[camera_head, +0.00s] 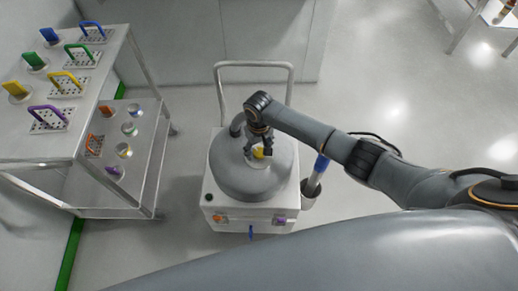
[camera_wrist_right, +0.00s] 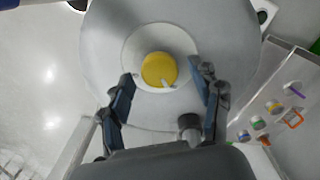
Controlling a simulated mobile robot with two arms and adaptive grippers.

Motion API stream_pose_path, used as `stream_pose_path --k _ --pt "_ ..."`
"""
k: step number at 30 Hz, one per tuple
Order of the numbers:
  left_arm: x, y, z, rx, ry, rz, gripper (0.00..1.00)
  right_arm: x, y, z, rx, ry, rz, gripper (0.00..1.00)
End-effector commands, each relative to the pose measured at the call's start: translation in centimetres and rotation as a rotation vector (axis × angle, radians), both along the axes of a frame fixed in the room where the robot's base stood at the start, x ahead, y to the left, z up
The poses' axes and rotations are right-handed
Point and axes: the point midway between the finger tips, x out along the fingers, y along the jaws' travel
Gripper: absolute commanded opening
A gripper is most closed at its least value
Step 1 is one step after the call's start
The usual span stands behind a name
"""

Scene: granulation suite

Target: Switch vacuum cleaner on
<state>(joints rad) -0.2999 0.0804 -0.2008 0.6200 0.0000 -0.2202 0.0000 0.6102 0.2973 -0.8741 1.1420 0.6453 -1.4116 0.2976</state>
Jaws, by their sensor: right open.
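The vacuum cleaner (camera_head: 228,180) is a rounded grey drum on a white wheeled base with a push handle behind it. On top sits a yellow round knob (camera_head: 259,153) with a small pale pointer, inside a light round plate; it also shows in the right wrist view (camera_wrist_right: 159,69). My right gripper (camera_head: 257,149) is above the drum's top, pointing down at the knob. In the right wrist view its two fingers (camera_wrist_right: 163,88) are spread wide, one on each side of the knob and apart from it. My left gripper is not in view.
A steel trolley (camera_head: 150,165) with coloured-handled racks and small round items stands at the left. A blue-topped tube (camera_head: 320,164) rises at the cleaner's right side. The push handle (camera_head: 253,65) stands behind the drum. Open floor (camera_head: 400,90) lies to the right.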

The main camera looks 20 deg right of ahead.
Motion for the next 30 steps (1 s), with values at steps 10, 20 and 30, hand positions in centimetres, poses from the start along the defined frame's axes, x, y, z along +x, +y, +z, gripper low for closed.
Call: stream_pose_path --k 10,20,30 --pt "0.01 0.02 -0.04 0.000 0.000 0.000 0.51 0.01 -0.02 -0.46 0.000 -0.001 0.000 0.64" --pt "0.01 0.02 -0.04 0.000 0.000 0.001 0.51 0.01 -0.03 -0.45 0.000 -0.001 0.000 0.09" --pt "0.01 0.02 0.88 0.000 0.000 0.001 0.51 -0.03 -0.05 -0.23 0.000 0.001 -0.060 0.09"
